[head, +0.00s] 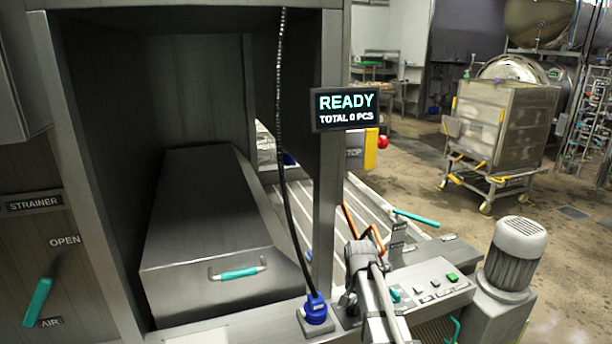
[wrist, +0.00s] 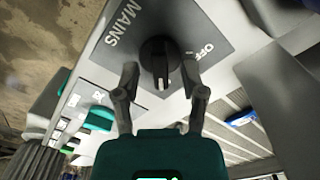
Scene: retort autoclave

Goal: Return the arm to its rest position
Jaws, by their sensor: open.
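My gripper (wrist: 159,68) is open in the wrist view, with one finger on either side of a black rotary knob (wrist: 160,55). I cannot tell whether the fingers touch the knob. The knob sits on a grey plate (wrist: 115,55) marked MAINS and OFF. In the head view my arm (head: 380,300) reaches in from the bottom edge, just left of the button panel (head: 432,290). My fingers cannot be made out there.
A display (head: 346,109) reads READY, TOTAL 0 PCS. A blue plug (head: 316,308) with a hanging black cable stands left of my arm. A motor (head: 515,255) stands at right. A metal box (head: 215,225) with a teal handle fills the left bay. The floor behind is partly clear.

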